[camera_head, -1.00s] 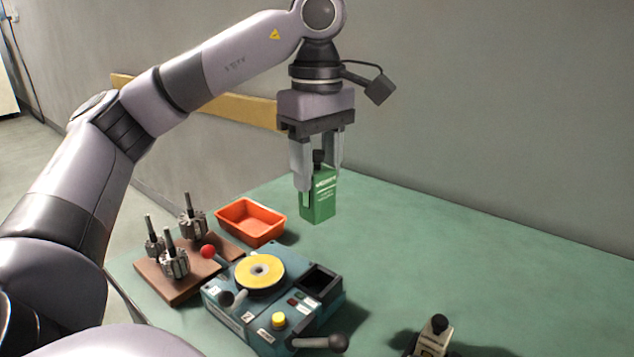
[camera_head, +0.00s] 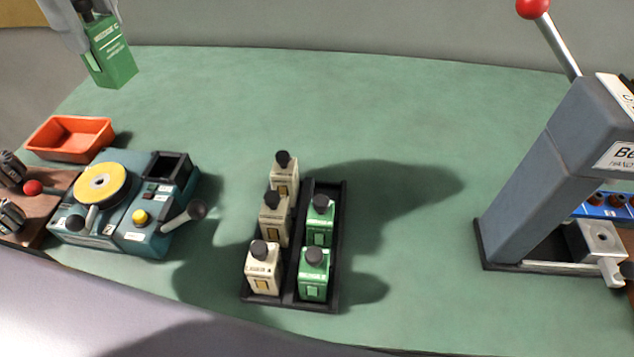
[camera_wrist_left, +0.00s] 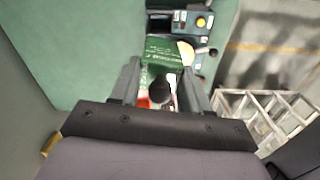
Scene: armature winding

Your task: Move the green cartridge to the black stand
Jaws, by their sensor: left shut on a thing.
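My left gripper (camera_head: 88,22) is at the upper left of the head view, shut on a green cartridge (camera_head: 110,62) with a black cap. It holds the cartridge above the green table. In the left wrist view the gripper's fingers (camera_wrist_left: 165,85) flank the cartridge (camera_wrist_left: 162,53). The black stand (camera_head: 338,245) is at the middle of the table, right of the held cartridge. Its left row has several cream cartridges (camera_head: 263,268). Its right row has two green cartridges (camera_head: 314,272) toward the near end, and the far end of that row is empty. My right gripper is not in view.
A teal winding machine (camera_head: 150,220) with a yellow disc and lever stands at left. An orange tray (camera_head: 70,138) is behind it. A grey press (camera_head: 535,200) with a red-knobbed lever stands at right. The table (camera_head: 400,110) behind the stand is clear.

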